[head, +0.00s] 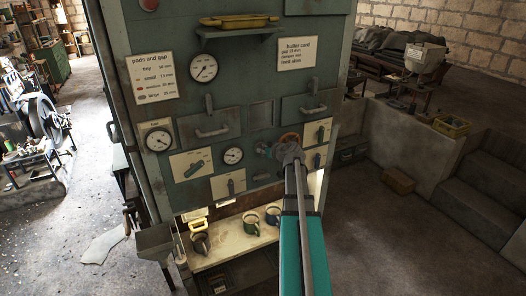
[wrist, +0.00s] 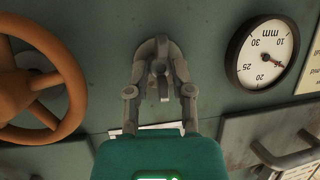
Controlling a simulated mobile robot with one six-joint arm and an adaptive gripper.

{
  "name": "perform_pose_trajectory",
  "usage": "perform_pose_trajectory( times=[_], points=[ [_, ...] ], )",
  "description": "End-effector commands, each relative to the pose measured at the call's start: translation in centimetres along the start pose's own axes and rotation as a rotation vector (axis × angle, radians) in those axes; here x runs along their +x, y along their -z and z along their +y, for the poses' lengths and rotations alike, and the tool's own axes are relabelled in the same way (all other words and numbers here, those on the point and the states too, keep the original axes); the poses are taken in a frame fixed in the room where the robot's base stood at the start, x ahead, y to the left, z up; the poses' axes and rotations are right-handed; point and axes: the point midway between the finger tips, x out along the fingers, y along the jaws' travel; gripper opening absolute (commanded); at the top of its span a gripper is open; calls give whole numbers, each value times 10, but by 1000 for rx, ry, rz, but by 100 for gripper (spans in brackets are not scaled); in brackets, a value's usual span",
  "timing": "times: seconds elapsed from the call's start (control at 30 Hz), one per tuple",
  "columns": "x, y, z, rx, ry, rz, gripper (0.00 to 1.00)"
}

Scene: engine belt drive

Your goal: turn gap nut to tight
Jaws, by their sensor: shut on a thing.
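The gap nut, a grey winged knob (wrist: 162,68), sits on the green panel in the middle of the wrist view. My gripper (wrist: 160,88) is closed around it, with one finger on each side. In the head view my gripper (head: 279,151) reaches the panel between a small dial and an orange handwheel; it and the arm hide most of the nut there. The mm dial (wrist: 263,53) is right of the nut in the wrist view and also shows left of my gripper in the head view (head: 233,156). Its exact reading is hard to tell.
The orange-brown handwheel (wrist: 28,85) is close to my gripper on the left in the wrist view. A drawer-like handle (wrist: 285,155) sticks out at lower right.

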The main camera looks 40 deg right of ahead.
Motion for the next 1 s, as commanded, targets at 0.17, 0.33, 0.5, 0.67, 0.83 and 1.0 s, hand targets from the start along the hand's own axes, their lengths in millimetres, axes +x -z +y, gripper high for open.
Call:
perform_pose_trajectory(
  times=[0.17,0.33,0.5,0.67,0.83,1.0],
  points=[
    [2,-1,1,24,16,3,0],
    [3,-2,2,84,41,16,0],
    [3,-3,3,183,81,36,0],
    [4,-5,4,304,131,59,0],
    [4,-6,5,450,191,86,0],
    [4,-8,6,597,252,115,0]
  ],
)
